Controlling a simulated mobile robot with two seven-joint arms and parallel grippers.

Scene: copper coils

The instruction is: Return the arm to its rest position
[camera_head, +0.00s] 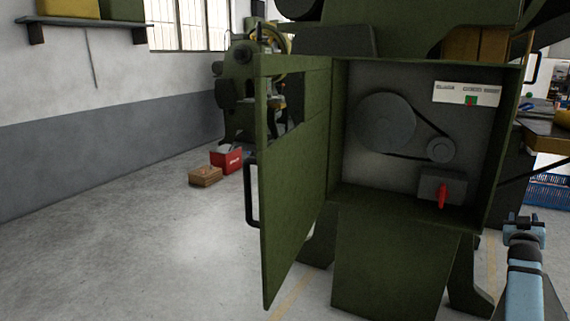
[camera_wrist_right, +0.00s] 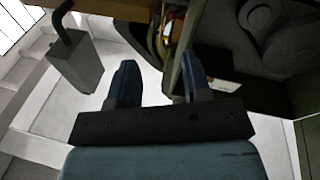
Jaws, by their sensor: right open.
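My right gripper (camera_head: 524,224) shows at the lower right of the head view, just right of the green machine cabinet. In the right wrist view its two fingers (camera_wrist_right: 156,88) are apart with nothing between them. The right finger lies close to a green edge in that view; I cannot tell if they touch. My right arm (camera_head: 524,285) reaches up from the bottom edge of the head view. My left gripper is in neither view.
The green machine's door (camera_head: 293,180) stands wide open to the left, with a black handle. Inside are a belt and pulleys (camera_head: 385,122) and a red switch (camera_head: 442,196). A red box (camera_head: 227,159) and a cardboard box (camera_head: 205,177) lie on the floor. The left floor is clear.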

